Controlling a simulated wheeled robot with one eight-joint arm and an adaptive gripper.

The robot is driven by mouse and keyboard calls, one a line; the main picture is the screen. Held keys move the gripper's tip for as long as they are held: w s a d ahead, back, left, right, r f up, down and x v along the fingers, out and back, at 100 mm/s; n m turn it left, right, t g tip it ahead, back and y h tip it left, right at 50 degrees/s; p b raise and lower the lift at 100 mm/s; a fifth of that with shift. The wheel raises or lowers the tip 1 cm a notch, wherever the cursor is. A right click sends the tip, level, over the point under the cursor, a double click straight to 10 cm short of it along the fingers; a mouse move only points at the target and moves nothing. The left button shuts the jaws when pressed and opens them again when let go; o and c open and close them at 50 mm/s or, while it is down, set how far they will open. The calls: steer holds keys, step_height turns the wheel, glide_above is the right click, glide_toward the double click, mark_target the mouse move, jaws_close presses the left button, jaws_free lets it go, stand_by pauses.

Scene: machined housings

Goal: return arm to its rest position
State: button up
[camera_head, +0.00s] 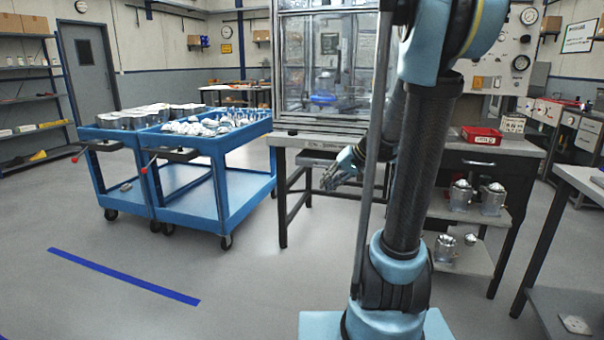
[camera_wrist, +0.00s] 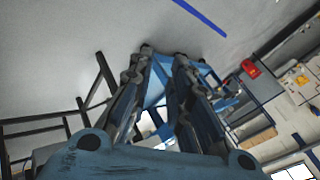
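My arm rises in front of the head camera, and its carbon-dark link and blue joints cover the middle right of the head view. My gripper (camera_head: 329,180) hangs to the left of the arm, in front of the workbench and below its top. In the wrist view the two dark fingers of my gripper (camera_wrist: 163,53) stand apart at the tips. Nothing is held between them. Grey floor shows beyond the fingertips.
Two blue carts (camera_head: 220,142) with metal parts stand at the left. A workbench (camera_head: 500,145) with a glazed machine enclosure (camera_head: 325,65) is behind my arm. A red box (camera_head: 481,136) lies on it, and metal housings (camera_head: 461,196) sit below. The floor at front left is clear.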

steer(key=s+d+f+h, duration=0.2)
steer(key=s+d+f, duration=0.1)
steer(key=s, duration=0.5)
steer(key=s+d+f+g+h, duration=0.1)
steer(key=s+d+f+h, duration=0.2)
steer(key=s, duration=0.6)
steer(key=s+d+f+h, duration=0.2)
steer(key=s+d+f, duration=0.1)
steer(key=s, duration=0.5)
steer(key=shift+s+d+g, duration=0.25)
steer(key=shift+s+g, duration=0.1)
steer(key=shift+g, duration=0.05)
steer(key=shift+w+f, duration=0.25)
steer(key=shift+w, duration=0.2)
